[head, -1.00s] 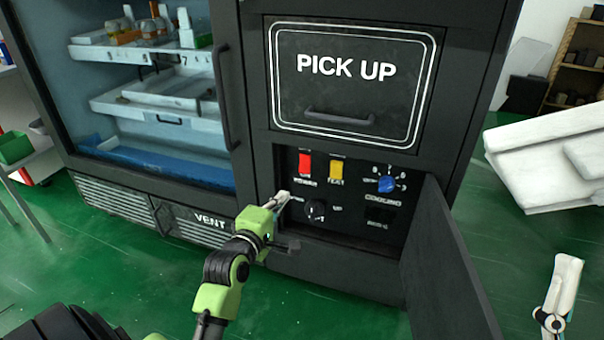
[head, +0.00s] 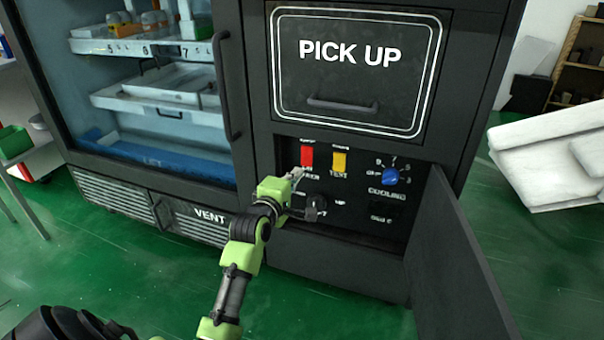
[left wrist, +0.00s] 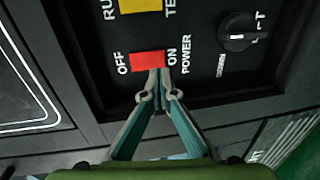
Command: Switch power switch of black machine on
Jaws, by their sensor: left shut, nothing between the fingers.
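The black machine (head: 340,257) has a recessed control panel behind an opened door. The red power switch (head: 307,155) is at the panel's upper left. In the left wrist view the red switch (left wrist: 147,61) lies between the printed words OFF and ON, with POWER beside them. My left gripper (head: 297,174) is shut and empty, its tips just below the red switch. In the left wrist view the closed tips (left wrist: 160,74) are at the switch's lower edge, toward the ON end. I cannot tell whether they touch it. My right gripper is out of view.
A yellow switch (head: 340,163) is right of the red one, and a blue cooling knob (head: 390,176) is farther right. A black knob (head: 316,204) sits below. The open panel door (head: 455,262) swings out at the right. Green floor is clear in front.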

